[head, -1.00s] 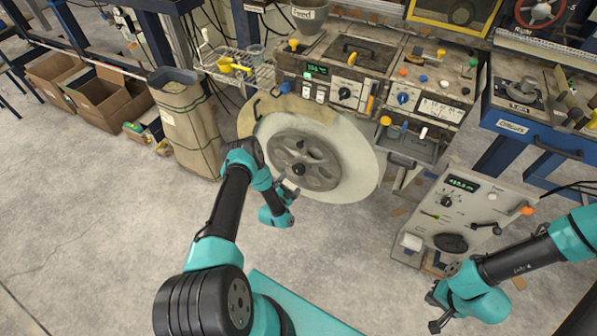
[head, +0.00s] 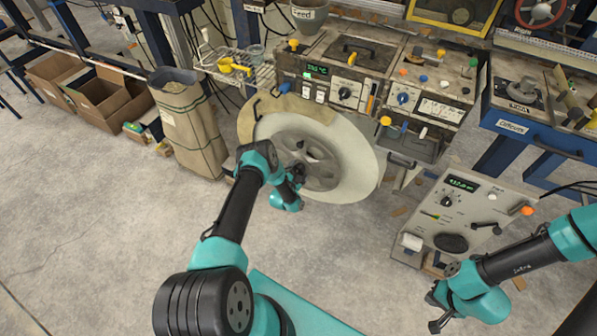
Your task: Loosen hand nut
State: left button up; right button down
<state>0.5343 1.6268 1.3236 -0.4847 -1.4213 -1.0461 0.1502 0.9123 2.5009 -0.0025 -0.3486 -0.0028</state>
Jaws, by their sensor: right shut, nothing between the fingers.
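The large cream reel (head: 355,165) stands upright on the front of the machine, with a grey spoked hub (head: 325,152) at its centre. The dark hand nut sits at the hub's middle and is largely hidden behind my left gripper. My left gripper (head: 298,172) is at the hub's centre, its dark fingers over or around the nut; contact and jaw opening cannot be made out. My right gripper (head: 433,309) is low at the right, shut and empty, away from the reel.
The control panel (head: 345,75) with knobs rises behind the reel. A grey control box (head: 470,205) stands right of it, near my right arm. A tan sack bin (head: 190,125) stands to the left. The floor (head: 110,235) at the left is clear.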

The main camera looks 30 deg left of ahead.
pick_arm(q)
jog(key=c, duration=0.8)
jog(key=shift+n, duration=0.5)
jog(key=n, duration=0.4)
jog(key=shift+a, duration=0.1)
jog(key=n, duration=0.5)
jog(key=shift+a+n, duration=0.1)
jog(key=shift+n, duration=0.2)
jog(key=n, duration=0.6)
jog(key=shift+a+n, duration=0.1)
jog(key=shift+n, duration=0.2)
jog(key=n, duration=0.7)
jog(key=shift+f, duration=0.1)
